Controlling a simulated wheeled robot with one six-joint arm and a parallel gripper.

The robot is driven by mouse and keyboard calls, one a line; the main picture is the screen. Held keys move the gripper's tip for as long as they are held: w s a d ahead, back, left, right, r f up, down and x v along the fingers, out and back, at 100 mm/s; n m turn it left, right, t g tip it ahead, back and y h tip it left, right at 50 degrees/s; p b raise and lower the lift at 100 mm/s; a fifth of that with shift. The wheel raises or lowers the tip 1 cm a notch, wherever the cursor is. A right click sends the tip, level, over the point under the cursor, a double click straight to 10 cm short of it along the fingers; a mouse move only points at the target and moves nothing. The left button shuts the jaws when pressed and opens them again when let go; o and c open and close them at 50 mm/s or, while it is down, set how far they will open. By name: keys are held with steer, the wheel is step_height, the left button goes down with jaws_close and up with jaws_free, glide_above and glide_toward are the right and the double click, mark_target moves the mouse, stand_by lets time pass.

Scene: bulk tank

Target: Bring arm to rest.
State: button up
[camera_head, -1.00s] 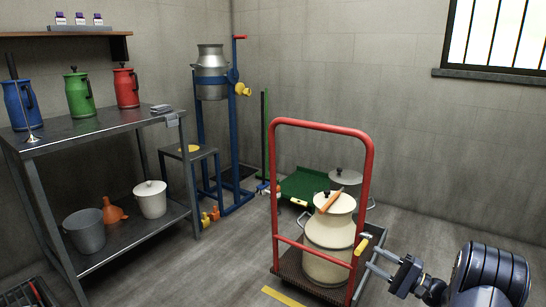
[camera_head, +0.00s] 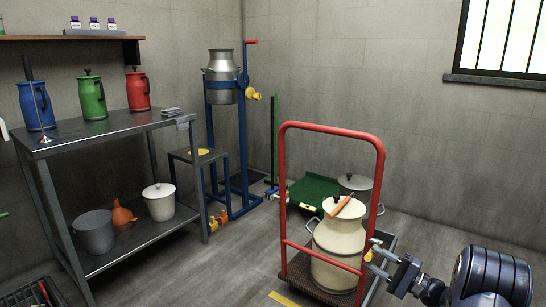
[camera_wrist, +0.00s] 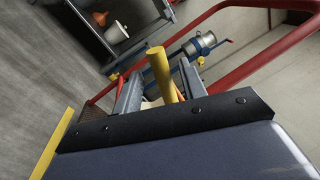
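My gripper (camera_head: 372,256) is at the lower right in the head view, beside the right post of the red-framed trolley (camera_head: 286,200). A short yellow bar (camera_head: 368,256) shows at its fingertips. In the wrist view my gripper (camera_wrist: 160,80) has its two fingers spread, with the yellow bar (camera_wrist: 160,75) between them and gaps at its sides. The gripper looks open. I cannot tell whether the bar touches a finger or what it is fixed to. My arm is stretched out from the lower right.
A cream churn (camera_head: 337,245) stands on the trolley, with an orange-brown stick (camera_head: 341,206) on its lid. A grey-lidded pot (camera_head: 355,182) is behind. A steel bench (camera_head: 100,128) with jugs is at left. A blue stand (camera_head: 211,150) holds a metal churn.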

steer(key=p+v, duration=0.3)
steer(key=v, duration=0.8)
steer(key=w+a+r+m+b, duration=0.1)
steer(key=w+a+r+b, duration=0.2)
steer(key=w+a, duration=0.4)
steer(key=shift+a+m, duration=0.3)
steer(key=shift+a, duration=0.35)
steer(key=shift+w+r, duration=0.1)
steer(key=shift+r, duration=0.05)
